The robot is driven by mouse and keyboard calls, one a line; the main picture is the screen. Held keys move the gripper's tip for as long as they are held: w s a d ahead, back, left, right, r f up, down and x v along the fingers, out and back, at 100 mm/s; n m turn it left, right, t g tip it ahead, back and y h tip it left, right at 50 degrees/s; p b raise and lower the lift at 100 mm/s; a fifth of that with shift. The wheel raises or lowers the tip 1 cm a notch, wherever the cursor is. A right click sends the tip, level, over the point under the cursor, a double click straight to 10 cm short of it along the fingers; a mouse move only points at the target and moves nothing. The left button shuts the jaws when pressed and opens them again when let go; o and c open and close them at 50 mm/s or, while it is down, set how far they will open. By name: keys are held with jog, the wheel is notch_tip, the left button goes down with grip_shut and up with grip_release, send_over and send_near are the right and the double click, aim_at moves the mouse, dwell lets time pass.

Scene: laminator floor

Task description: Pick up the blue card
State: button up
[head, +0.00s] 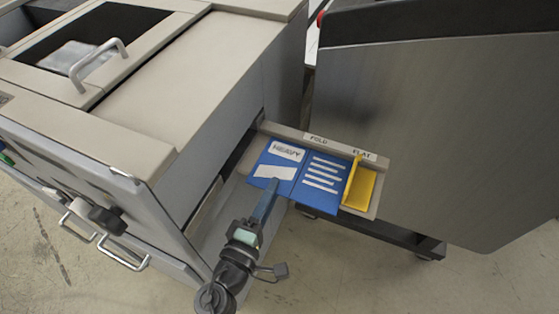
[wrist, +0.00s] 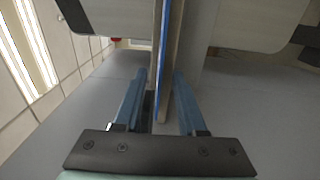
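The blue card (head: 313,186) lies on a beige tray (head: 290,131) at the side of the machine. It has a white "HEAVY" label, a second white patch and several white lines. Its front edge appears to overhang the tray. My gripper (head: 272,187) reaches to the card's front left edge. In the wrist view my gripper (wrist: 160,73) is open, with one blue finger on each side of the card, which shows edge-on as a thin blue strip (wrist: 162,38). The tray's edge also shows beside it. Finger contact with the card cannot be told.
A yellow piece (head: 359,187) with an upright flap stands at the card's right end. The tray rim is marked "FOLD" and "FLAT". The beige machine (head: 185,65) is close on the left, a large grey cabinet (head: 440,130) behind right. Floor is open in front.

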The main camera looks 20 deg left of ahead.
grip_shut()
dwell(1.4)
